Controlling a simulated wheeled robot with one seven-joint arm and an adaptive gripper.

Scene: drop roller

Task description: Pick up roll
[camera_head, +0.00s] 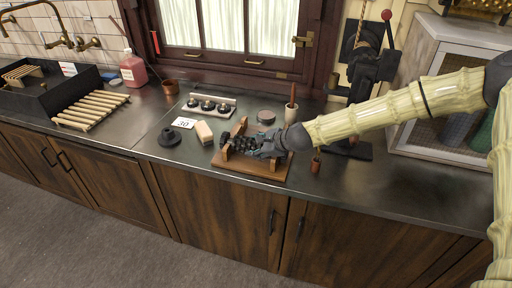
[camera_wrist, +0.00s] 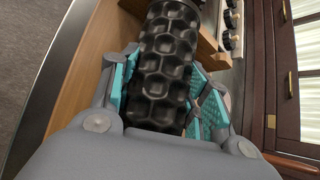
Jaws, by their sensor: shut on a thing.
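The roll is a black cylinder with a honeycomb-dimpled surface (camera_wrist: 165,70). In the head view the roll (camera_head: 241,143) lies across a wooden stand (camera_head: 262,172) on the counter. My gripper (camera_head: 266,146) reaches it from the right. In the wrist view my gripper (camera_wrist: 165,95) has its teal-padded fingers on both sides of the roll, shut on it. The roll's near end is hidden by the gripper body. I cannot tell whether the roll still touches the stand.
A tan block (camera_head: 204,133), a black round piece (camera_head: 169,137) and a "30" card (camera_head: 184,122) lie left of the stand. A cup with a wooden tool (camera_head: 291,114) stands behind. A drill-press-like machine (camera_head: 368,75) and a cabinet (camera_head: 440,95) stand at the right. The front counter at left is clear.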

